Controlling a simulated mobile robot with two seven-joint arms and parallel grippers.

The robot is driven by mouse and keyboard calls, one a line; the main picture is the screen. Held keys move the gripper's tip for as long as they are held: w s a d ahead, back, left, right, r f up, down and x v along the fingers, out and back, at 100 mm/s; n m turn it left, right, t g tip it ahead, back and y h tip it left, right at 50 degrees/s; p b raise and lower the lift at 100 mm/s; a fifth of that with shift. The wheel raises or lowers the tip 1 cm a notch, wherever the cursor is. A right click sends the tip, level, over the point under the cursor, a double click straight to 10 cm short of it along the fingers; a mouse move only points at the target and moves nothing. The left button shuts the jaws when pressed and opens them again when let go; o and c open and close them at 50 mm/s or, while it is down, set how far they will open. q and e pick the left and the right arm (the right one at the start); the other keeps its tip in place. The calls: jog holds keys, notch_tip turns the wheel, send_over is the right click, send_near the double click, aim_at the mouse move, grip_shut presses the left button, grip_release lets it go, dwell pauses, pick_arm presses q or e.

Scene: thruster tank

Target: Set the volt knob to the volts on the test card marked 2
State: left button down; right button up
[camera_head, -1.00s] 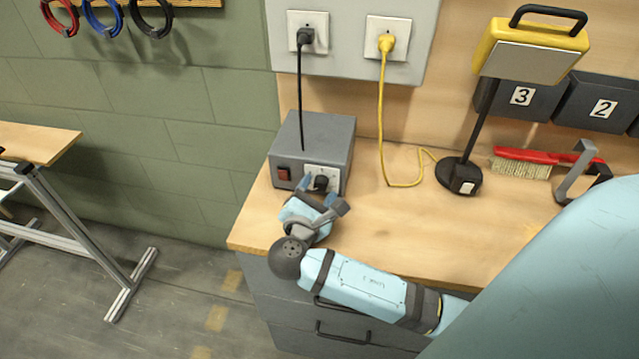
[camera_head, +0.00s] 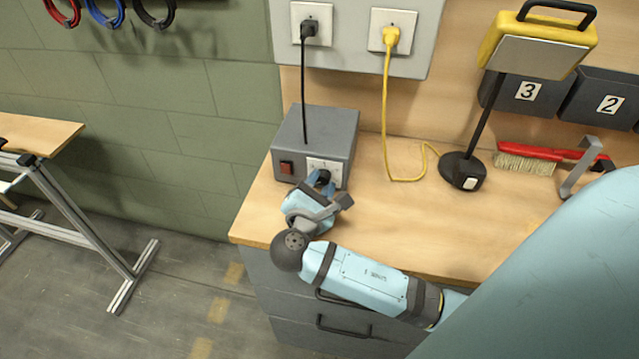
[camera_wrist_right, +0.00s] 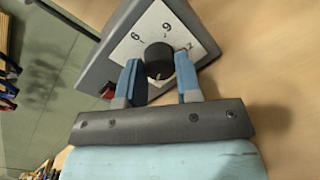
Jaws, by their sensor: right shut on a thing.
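The grey power box (camera_head: 318,130) stands at the left end of the workbench. Its front has a white dial plate (camera_wrist_right: 131,47) with a black volt knob (camera_wrist_right: 158,60). In the right wrist view the numbers 6 and 9 show on the plate, and another number is partly covered by a finger. I cannot make out where the knob points. My right gripper (camera_wrist_right: 161,78) is shut on the knob, with one blue finger on each side; it also shows in the head view (camera_head: 320,181). My left gripper is out of view. I see no readable test card.
A red switch (camera_head: 287,167) is left of the dial. Black and yellow cords (camera_head: 386,120) hang from wall sockets. Bench in front is mostly clear.

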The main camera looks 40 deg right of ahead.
jog(key=shift+m, duration=0.3)
jog(key=shift+m+p, duration=0.35)
jog(key=shift+m, duration=0.55)
jog(key=m, duration=0.2)
jog(key=shift+m+y, duration=0.3)
jog(key=shift+m, duration=0.5)
jog(key=shift+r, duration=0.1)
jog(key=shift+m, duration=0.3)
jog(key=o, duration=0.9)
